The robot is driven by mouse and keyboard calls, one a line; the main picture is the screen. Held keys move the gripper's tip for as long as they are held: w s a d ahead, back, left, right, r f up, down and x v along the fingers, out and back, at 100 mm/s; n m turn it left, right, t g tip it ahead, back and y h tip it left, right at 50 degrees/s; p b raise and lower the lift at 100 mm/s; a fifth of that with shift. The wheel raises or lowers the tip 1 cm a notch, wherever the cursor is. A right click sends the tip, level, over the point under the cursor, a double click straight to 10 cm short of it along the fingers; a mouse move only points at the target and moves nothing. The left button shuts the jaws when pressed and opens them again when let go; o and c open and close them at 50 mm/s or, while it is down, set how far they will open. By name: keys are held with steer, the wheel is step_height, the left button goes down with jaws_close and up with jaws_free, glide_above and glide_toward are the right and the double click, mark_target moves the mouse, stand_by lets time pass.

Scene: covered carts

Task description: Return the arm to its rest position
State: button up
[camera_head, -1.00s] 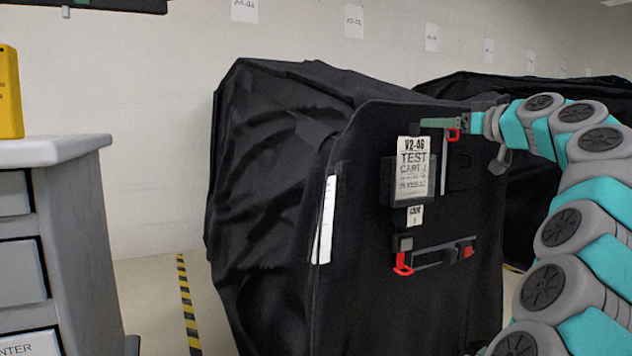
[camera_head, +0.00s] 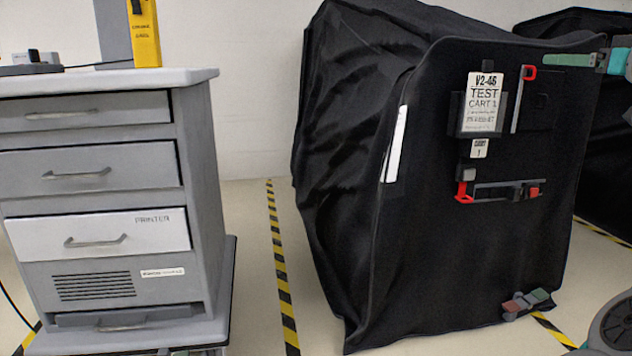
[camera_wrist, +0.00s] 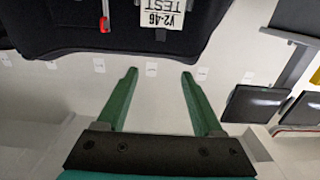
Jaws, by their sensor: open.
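My gripper (camera_wrist: 159,74) is open in the wrist view, with its two green fingers apart and nothing between them. In the head view my gripper (camera_head: 548,63) shows at the upper right edge, in front of the top of the black covered cart (camera_head: 345,130). I cannot tell there whether it touches the cover. Most of my arm is outside the head view.
A grey drawer cabinet (camera_head: 90,262) with a yellow device (camera_head: 145,33) on top stands at left. Black and yellow tape (camera_head: 281,265) marks the floor between it and the cart. Another covered cart (camera_head: 600,150) is behind at right. Small coloured blocks (camera_head: 526,302) show at the cart's lower corner.

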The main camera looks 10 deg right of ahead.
steer(key=w+a+f+g+y, duration=0.1)
steer(key=a+f+g, duration=0.1)
steer(key=a+f, duration=0.35)
steer(key=w+a+f+n+g+y, duration=0.1)
steer(key=w+a+f+g+y, duration=0.1)
steer(key=a, duration=0.7)
steer(key=w+a+f+g+y, duration=0.1)
steer(key=a+f, duration=0.2)
steer(key=a, duration=0.5)
steer(key=s+a+f+g, duration=0.3)
steer(key=s+a+f, duration=0.1)
steer(key=a+f, duration=0.35)
steer(key=s+a+f+g, duration=0.3)
steer(key=a+f, duration=0.4)
steer(key=a, duration=0.1)
steer(key=s+a+f+g+h, duration=0.1)
steer(key=s+a+f+g, duration=0.15)
steer(key=s+f, duration=0.45)
steer(key=s+a+f+g+h, duration=0.1)
steer(key=s+a+f+g, duration=0.15)
steer(key=s+f, duration=0.55)
steer(key=s+d+f+m+g+h, duration=0.1)
steer(key=s+d+f+g+h, duration=0.1)
steer(key=s+f, duration=0.55)
steer(key=s+d+f+m+g+h, duration=0.15)
steer(key=s+f, duration=0.35)
steer(key=s, duration=0.6)
step_height(320, 180, up, 15)
steer(key=p, duration=1.5)
